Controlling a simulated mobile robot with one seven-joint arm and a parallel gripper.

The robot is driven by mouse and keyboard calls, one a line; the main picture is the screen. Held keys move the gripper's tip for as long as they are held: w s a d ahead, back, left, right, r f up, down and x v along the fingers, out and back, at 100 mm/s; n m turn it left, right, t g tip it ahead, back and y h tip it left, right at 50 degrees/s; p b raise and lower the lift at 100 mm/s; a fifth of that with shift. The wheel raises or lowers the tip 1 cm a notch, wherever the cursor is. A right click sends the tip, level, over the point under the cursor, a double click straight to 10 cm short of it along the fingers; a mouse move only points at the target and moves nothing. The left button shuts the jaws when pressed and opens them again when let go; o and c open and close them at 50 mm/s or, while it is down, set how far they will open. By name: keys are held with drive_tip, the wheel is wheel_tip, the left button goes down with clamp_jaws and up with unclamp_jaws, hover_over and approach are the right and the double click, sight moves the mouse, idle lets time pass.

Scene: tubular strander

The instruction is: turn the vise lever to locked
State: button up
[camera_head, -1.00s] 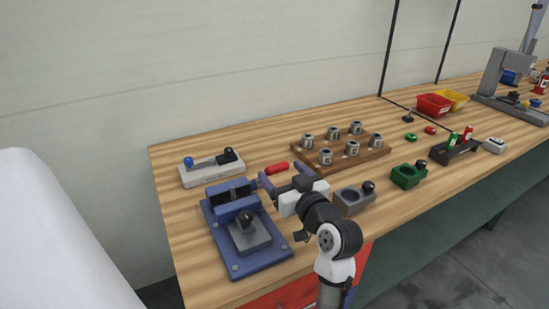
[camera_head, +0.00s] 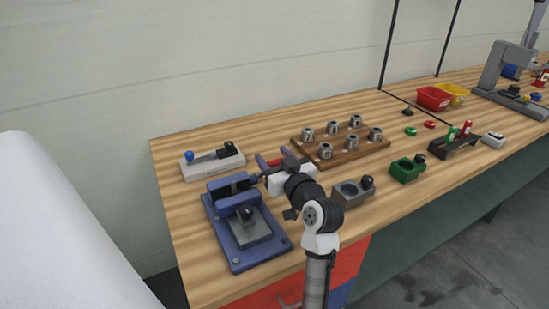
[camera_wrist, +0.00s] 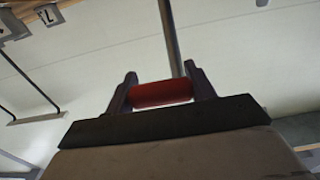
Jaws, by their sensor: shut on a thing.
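The blue vise (camera_head: 243,228) stands at the left front of the wooden bench, with a grey plate and a black knob on its base. My gripper (camera_head: 275,160) is just right of the vise jaws (camera_head: 232,186). In the wrist view, my gripper's two dark fingers (camera_wrist: 161,92) are shut on the red lever handle (camera_wrist: 161,94), which lies across between them. A grey rod (camera_wrist: 170,40) runs up behind the handle.
Behind the vise is a grey fixture (camera_head: 213,162) with blue and black knobs. A wooden tray (camera_head: 370,149) with several metal cylinders lies right of my gripper. A grey holed block (camera_head: 351,195) and a green block (camera_head: 407,171) stand near the front edge.

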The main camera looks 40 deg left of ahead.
drive_tip(key=c, duration=0.4)
drive_tip(key=b, duration=0.2)
drive_tip(key=f+b, duration=0.1)
drive_tip(key=shift+s+d+f+t+y+b, duration=0.1)
drive_tip(key=shift+s+d+t+y+b, duration=0.05)
drive_tip(key=shift+d+t+y+b, duration=0.2)
drive_tip(key=shift+c, duration=0.2)
drive_tip(key=b, duration=0.1)
drive_tip(key=d+f+b, duration=0.1)
drive_tip(key=b, duration=0.1)
drive_tip(key=shift+s+y, duration=0.2)
drive_tip(key=shift+y, duration=0.15)
drive_tip(key=shift+s+d+r, duration=0.1)
drive_tip(key=shift+d, duration=0.15)
drive_tip(key=o, duration=1.4)
drive_tip(key=shift+d, duration=0.1)
drive_tip(key=b+v, duration=0.2)
drive_tip(key=v, duration=1.1)
drive_tip(key=shift+s+d, duration=0.15)
drive_tip(key=shift+d, duration=0.2)
drive_tip(key=shift+c, duration=0.2)
